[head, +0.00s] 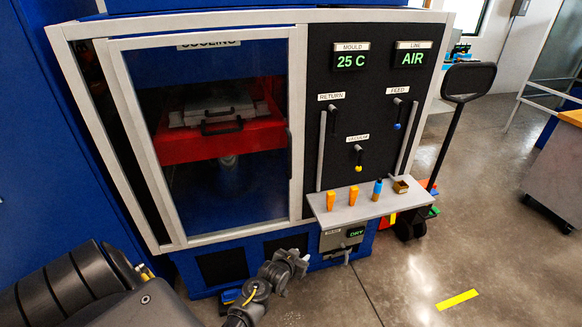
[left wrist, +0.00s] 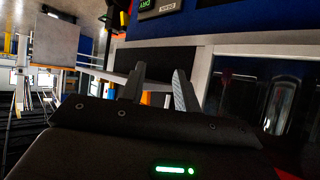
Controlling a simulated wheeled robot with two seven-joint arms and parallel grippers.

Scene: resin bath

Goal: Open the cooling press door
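The cooling press door (head: 228,140) is a pale-framed glass panel across the press front, and it looks shut. A dark upright handle (head: 289,152) sits on its right frame edge. A dark strip shows between the door's left edge and the outer frame. Through the glass I see a red tray (head: 190,148) with a grey mould on it. My left gripper (head: 290,262) is below the door's lower right corner, in front of the blue base, apart from the handle. In the left wrist view its two fingers (left wrist: 160,90) stand apart with nothing seen between them. My right gripper is not in view.
Right of the door, a black control panel (head: 340,125) reads 25 C and AIR, with levers. A grey shelf (head: 360,203) below it juts out, holding orange items, a blue bottle and a small box. A black-headed stand (head: 467,82) is at right. Floor at right is open.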

